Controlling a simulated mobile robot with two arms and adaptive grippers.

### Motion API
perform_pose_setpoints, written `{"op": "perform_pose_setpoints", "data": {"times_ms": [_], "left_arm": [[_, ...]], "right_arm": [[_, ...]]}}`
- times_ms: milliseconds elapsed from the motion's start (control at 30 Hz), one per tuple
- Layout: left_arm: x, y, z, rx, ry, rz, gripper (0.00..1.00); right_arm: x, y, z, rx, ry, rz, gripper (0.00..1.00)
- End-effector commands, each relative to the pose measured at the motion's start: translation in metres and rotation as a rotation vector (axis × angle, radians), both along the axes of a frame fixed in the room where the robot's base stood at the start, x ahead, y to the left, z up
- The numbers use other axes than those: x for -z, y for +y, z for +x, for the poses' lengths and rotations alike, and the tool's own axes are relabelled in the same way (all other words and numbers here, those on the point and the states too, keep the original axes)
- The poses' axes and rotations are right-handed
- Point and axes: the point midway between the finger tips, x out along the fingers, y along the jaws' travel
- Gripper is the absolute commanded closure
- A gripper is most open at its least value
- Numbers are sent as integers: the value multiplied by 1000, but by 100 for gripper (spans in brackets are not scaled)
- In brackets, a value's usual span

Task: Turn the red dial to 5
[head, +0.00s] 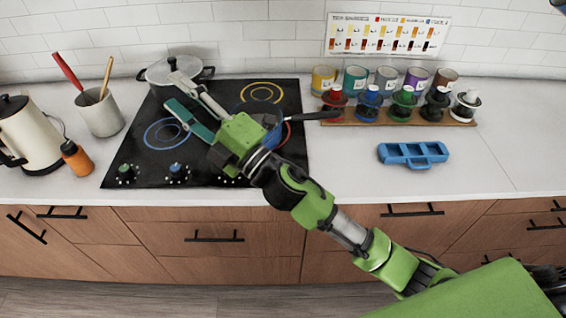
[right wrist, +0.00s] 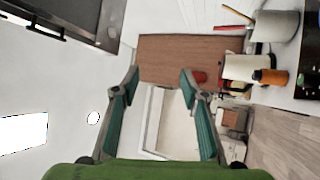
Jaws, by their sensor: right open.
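The black cooktop (head: 135,150) has coloured burner rings and a row of dials along its front edge. A green dial (head: 125,173) and a blue dial (head: 176,171) show at the left of that row. I cannot make out a red dial; my right gripper and arm cover part of the row. My right gripper (head: 176,85) is over the cooktop's left half, with its fingers spread and pointing toward the back left. In the right wrist view its two teal fingers (right wrist: 160,74) are apart with nothing between them. My left gripper is not in view.
A silver pot (head: 158,73) stands at the back left of the cooktop. A blue pan's dark handle (head: 315,116) sticks out right. A kettle (head: 33,135), orange bottle (head: 77,160) and utensil crock (head: 101,115) stand left. A blue tray (head: 413,154) lies right, with clear counter around it.

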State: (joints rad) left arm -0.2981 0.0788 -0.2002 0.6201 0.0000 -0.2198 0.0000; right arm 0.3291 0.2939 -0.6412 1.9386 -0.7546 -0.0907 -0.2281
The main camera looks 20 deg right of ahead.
Motion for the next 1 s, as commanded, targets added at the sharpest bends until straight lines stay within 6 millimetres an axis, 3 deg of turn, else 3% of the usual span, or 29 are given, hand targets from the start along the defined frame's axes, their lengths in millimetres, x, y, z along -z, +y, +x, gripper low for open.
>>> {"op": "perform_pose_setpoints", "data": {"times_ms": [67,167,300,400,467,533,667,800,900,1000], "left_arm": [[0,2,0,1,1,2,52],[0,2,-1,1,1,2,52],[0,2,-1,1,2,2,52],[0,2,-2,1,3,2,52],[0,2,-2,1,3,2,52],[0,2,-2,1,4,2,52],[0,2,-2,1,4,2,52],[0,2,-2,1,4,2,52],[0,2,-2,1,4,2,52],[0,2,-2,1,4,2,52]], "right_arm": [[-18,40,-17,-116,-194,-154,60],[-17,82,-44,-271,-420,-364,60],[23,113,-72,-491,-690,-695,60],[66,108,-78,-651,-838,-953,60],[93,92,-73,-749,-902,-1116,60],[122,63,-62,-864,-950,-1311,60],[155,-20,-29,-1073,-947,-1674,60],[154,-117,2,-1258,-829,-1986,60],[142,-168,13,-1343,-727,-2123,60],[132,-197,17,-1394,-658,-2194,60]]}}
